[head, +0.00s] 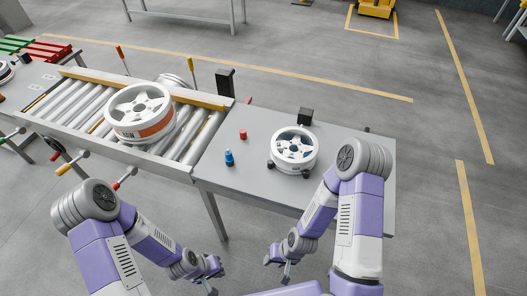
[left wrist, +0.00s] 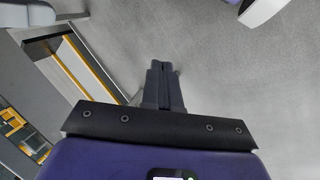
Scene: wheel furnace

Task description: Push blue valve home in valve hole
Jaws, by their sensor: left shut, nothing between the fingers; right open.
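A small blue valve-like piece (head: 229,158) stands upright on the grey table, left of a white wheel (head: 281,161). The wheel lies on the table with its spokes facing up; its valve hole is too small to make out. My left gripper (head: 211,291) hangs low in front of the table, away from the wheel and the blue piece. Its fingers (left wrist: 161,86) are together and empty over the floor in the left wrist view. My right gripper (head: 287,279) is also low in front of the table, open and touching nothing.
A small red piece (head: 243,134) stands behind the blue one. A black block (head: 305,116) is behind the wheel. A larger wheel with an orange band (head: 158,129) lies on the roller conveyor (head: 90,108) to the left. The table (head: 345,180) is clear right of the wheel.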

